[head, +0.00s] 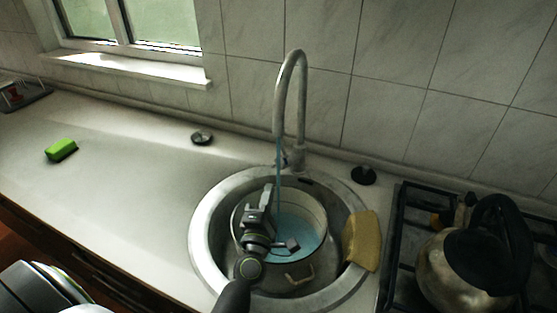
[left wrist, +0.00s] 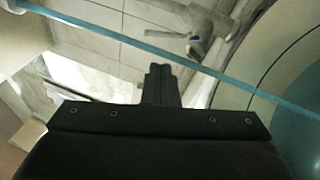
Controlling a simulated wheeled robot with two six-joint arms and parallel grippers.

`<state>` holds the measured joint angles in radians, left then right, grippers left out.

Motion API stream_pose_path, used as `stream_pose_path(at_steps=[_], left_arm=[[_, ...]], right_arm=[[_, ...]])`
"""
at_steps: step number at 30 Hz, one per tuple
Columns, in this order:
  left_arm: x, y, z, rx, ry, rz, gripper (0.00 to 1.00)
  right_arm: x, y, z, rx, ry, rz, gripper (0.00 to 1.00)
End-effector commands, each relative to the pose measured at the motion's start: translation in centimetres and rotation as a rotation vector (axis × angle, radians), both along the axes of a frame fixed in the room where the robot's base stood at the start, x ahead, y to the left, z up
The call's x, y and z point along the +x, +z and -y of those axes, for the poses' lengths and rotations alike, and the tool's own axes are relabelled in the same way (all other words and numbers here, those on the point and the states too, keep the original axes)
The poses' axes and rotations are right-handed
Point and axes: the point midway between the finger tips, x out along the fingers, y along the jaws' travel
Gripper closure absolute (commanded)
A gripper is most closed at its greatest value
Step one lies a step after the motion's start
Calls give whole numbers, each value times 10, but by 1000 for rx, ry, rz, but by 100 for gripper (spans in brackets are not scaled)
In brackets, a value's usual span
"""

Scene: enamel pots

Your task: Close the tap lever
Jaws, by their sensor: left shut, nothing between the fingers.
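The grey metal tap (head: 292,95) stands behind the sink with its spout arched forward. Its small lever (head: 284,160), with a blue mark, is at the tap's base; it also shows in the left wrist view (left wrist: 197,47), beyond my fingertips and apart from them. A thin blue stream of water (head: 279,190) runs from the spout into a pale pot (head: 318,215) in the sink, which holds bluish water (head: 305,230). My left gripper (head: 269,189) is over the pot, in front of the tap. Its fingers (left wrist: 161,70) are shut and empty. My right gripper is not in view.
The round sink (head: 203,243) has a yellow cloth (head: 362,240) over its right rim. A kettle (head: 450,270) stands on the hob at right. A dark plug (head: 363,175), a small round item (head: 202,138) and a green sponge (head: 61,150) lie on the counter, mostly clear at left.

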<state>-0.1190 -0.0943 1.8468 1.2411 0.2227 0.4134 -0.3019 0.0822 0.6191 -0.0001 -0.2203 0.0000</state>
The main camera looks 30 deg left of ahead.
Motion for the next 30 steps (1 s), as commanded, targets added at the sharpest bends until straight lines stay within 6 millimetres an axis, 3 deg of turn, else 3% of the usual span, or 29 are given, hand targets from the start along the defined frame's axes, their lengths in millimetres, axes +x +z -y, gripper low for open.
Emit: stream_pose_path(at_steps=[7, 21, 30], left_arm=[[21, 7, -6, 3, -2, 1, 100], [106, 24, -30, 3, 0, 2, 100], [130, 28, -37, 1, 0, 0, 100]], right_arm=[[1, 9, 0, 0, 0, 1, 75], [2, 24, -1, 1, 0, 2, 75], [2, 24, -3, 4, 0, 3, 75]])
